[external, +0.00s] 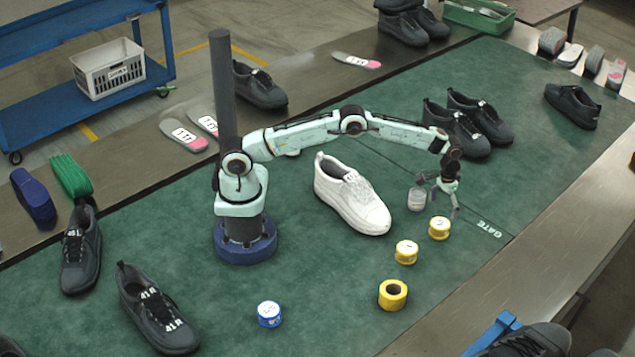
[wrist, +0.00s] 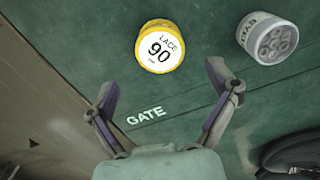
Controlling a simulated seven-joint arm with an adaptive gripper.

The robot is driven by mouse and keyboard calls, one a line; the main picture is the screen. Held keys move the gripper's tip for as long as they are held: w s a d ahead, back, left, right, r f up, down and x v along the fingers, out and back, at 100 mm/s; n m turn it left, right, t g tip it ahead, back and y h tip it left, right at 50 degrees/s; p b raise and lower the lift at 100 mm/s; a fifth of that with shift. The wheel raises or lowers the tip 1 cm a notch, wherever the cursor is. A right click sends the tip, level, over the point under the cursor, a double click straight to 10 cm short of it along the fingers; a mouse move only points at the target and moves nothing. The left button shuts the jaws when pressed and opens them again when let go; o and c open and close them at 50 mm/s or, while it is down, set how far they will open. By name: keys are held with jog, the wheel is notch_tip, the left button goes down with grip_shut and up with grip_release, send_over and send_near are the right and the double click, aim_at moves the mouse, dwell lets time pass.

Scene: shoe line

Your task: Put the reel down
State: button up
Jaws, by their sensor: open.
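Several yellow reels stand on the green mat (external: 330,290). The one nearest my gripper (external: 439,228) also shows in the wrist view (wrist: 160,46), with a white top label reading LACE 90. It looks upright on the mat, just beyond my fingertips and apart from them. My gripper (external: 438,198) is open and empty above the mat; in the wrist view its fingers (wrist: 160,78) are spread with bare mat between them. A second labelled yellow reel (external: 406,252) and a yellow reel with a dark hole (external: 393,295) stand nearer the camera.
A pale jar (external: 416,200) stands close to my gripper, its lettering and round contents visible in the wrist view (wrist: 267,38). A white shoe (external: 351,195) is left of it. Dark shoes (external: 470,125) stand behind. A blue reel (external: 269,314) is at front. GATE is printed on the mat.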

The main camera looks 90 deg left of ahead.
aim_at(440, 223)
jog(key=s+d+r+m, duration=0.1)
jog(key=s+d+r, duration=0.1)
jog(key=s+r, duration=0.7)
jog(key=s+d+r+m, duration=0.2)
jog(key=s+r, duration=0.5)
jog(key=r, duration=0.4)
jog(key=s+f+m, duration=0.2)
jog(key=s, duration=2.2)
jog(key=shift+s+d+f+m+y, duration=0.25)
jog(key=shift+d+m+y, duration=0.05)
jog(key=shift+d+y, duration=0.1)
jog(key=shift+o, duration=0.3)
jog(key=shift+o, duration=0.9)
